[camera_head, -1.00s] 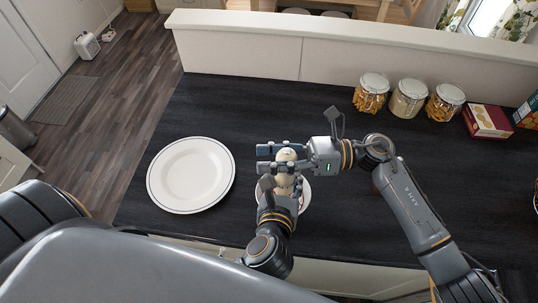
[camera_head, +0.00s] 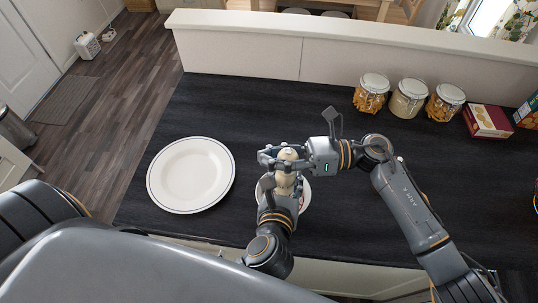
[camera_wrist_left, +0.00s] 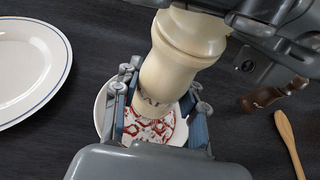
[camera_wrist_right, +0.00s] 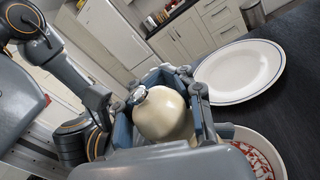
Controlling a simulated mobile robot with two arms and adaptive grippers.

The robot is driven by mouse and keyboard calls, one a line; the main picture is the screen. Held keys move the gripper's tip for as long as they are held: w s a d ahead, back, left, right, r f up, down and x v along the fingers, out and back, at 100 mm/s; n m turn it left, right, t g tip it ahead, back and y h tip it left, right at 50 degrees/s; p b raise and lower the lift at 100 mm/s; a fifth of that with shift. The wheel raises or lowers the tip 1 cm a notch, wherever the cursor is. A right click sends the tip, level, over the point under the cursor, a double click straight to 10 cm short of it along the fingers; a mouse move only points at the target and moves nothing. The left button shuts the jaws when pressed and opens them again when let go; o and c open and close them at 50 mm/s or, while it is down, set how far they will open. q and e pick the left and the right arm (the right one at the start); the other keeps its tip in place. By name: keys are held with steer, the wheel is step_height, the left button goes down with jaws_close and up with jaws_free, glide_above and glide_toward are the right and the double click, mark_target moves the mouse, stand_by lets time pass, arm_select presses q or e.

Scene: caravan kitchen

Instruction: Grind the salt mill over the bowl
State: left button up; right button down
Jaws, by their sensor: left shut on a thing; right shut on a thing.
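The cream salt mill (camera_head: 285,178) is above the bowl in the head view, held by both grippers. My left gripper (camera_head: 281,188) is shut on its lower body; the left wrist view shows the mill (camera_wrist_left: 172,65) between the fingers. My right gripper (camera_head: 283,158) is shut on the mill's head, which shows with a silver knob in the right wrist view (camera_wrist_right: 162,115). The bowl (camera_head: 306,194), white with a red pattern inside, is under the mill and partly hidden by the left gripper. It also shows in the left wrist view (camera_wrist_left: 102,107).
A white plate (camera_head: 191,176) with a dark rim line lies left of the bowl. Several jars (camera_head: 408,98) and a red box (camera_head: 487,121) stand at the back right. In the left wrist view, a wooden utensil (camera_wrist_left: 289,142) and a brown object (camera_wrist_left: 273,94) lie to the right.

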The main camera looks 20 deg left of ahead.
steer(key=shift+w+a+f+m+t+y, duration=0.1)
steer(key=shift+w+m+t+y, duration=0.15)
steer(key=shift+m+t, duration=0.6)
steer(key=shift+w+r+m+t+y, duration=0.1)
steer(key=shift+m+t+y, duration=0.35)
steer(key=shift+t, duration=0.7)
steer(key=shift+w+a+f+m+t+y, duration=0.1)
steer(key=shift+w+m+t+y, duration=0.1)
steer(key=shift+m+t, duration=0.65)
steer(key=shift+w+d+f+m+t, duration=0.1)
steer(key=shift+w+m+t, duration=0.1)
steer(key=shift+m+t, duration=0.5)
steer(key=shift+w+a+m+t, duration=0.1)
steer(key=shift+w+m+t, duration=0.2)
steer(key=shift+t, duration=0.85)
steer(key=shift+w+d+f+m+t, duration=0.15)
steer(key=shift+m+t, duration=0.4)
steer(key=shift+t, duration=0.35)
steer(key=shift+w+r+m+t, duration=0.1)
steer(key=shift+r+m+t, duration=0.2)
steer(key=shift+t, duration=0.2)
steer(key=c, duration=1.1)
jaws_free()
steer(key=v, duration=1.2)
steer(key=shift+r, duration=0.2)
steer(key=shift+o, duration=0.3)
